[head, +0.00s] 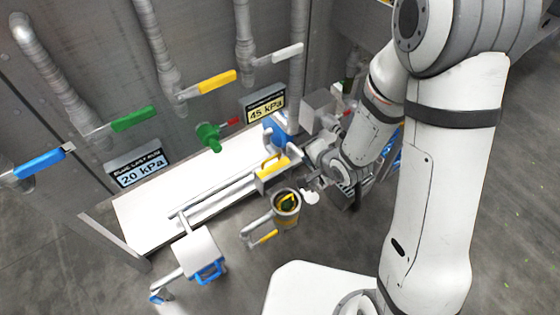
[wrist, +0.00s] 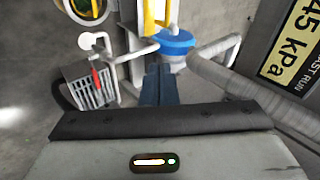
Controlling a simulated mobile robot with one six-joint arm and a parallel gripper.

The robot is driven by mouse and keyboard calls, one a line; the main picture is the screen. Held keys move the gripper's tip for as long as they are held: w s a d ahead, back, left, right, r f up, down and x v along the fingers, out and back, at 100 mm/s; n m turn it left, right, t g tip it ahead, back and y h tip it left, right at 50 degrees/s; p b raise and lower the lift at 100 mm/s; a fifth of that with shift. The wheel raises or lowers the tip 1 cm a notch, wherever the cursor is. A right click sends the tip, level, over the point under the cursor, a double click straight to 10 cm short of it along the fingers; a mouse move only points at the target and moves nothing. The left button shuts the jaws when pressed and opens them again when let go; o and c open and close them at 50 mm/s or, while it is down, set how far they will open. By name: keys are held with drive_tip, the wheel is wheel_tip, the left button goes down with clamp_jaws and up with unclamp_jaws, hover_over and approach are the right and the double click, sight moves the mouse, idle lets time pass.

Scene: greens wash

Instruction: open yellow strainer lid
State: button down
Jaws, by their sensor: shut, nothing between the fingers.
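The yellow strainer (head: 287,212) is an upright grey pot with a yellow band, left of my wrist in the head view. A yellow ring with dark and green inside shows at its top. A similar yellow-ringed round top (wrist: 90,8) is cut off at the upper left of the wrist view. I cannot tell how its lid stands. My gripper (wrist: 160,72) is shut and empty, its dark fingers pointing at a blue-capped pipe fitting (wrist: 176,38); whether they touch it is unclear. In the head view the fingertips are hard to make out.
A yellow-handled valve (head: 273,170) stands between the strainer and the white bench (head: 145,215). A white ball (head: 311,197) is close beside the strainer. A grilled box (wrist: 90,85) with a red lever is left of my fingers. Wall pipes carry coloured levers.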

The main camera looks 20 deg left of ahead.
drive_tip(key=s+a+f+y+b, duration=0.1)
drive_tip(key=a+f+y, duration=0.1)
drive_tip(key=a+f, duration=0.15)
drive_tip(key=b, duration=0.6)
hover_over(276, 172)
drive_tip(key=shift+m, duration=0.4)
wheel_tip(276, 172, down, 8)
drive_tip(key=shift+s+d+f, duration=0.1)
drive_tip(key=shift+f, duration=0.1)
